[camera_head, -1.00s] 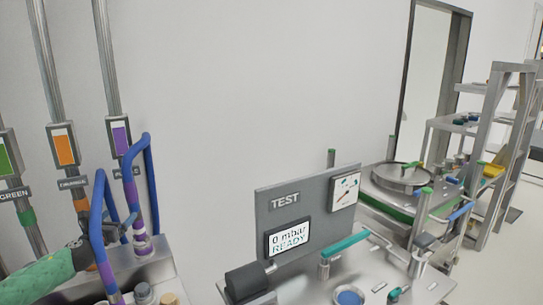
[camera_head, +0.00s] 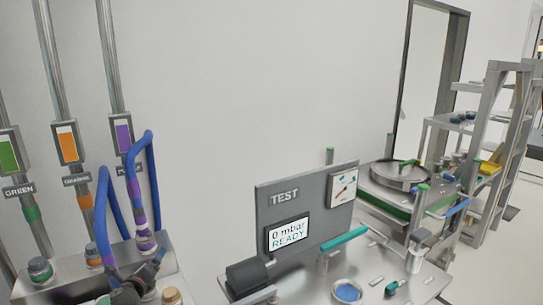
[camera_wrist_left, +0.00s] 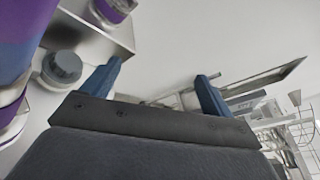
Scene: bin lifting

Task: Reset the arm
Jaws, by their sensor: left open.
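My left gripper (camera_head: 152,268) is low at the left of the head view, in front of the steel block with the hoses. Its jaws are apart, and the left wrist view shows two blue fingers (camera_wrist_left: 158,72) with nothing between them. A blue hose with purple bands (camera_head: 139,205) rises just behind the gripper in the head view. A purple-banded part (camera_wrist_left: 12,60) fills the left edge of the wrist view, close beside the left finger. My right gripper is in neither view.
A grey TEST panel (camera_head: 330,215) reading "0 mbar READY" stands on a bench to the right. A teal-handled fixture (camera_head: 343,238) and blue dish (camera_head: 346,291) are in front of it. Capped fittings (camera_head: 40,268) stand on the block. A cart and shelf rack (camera_head: 490,150) are farther right.

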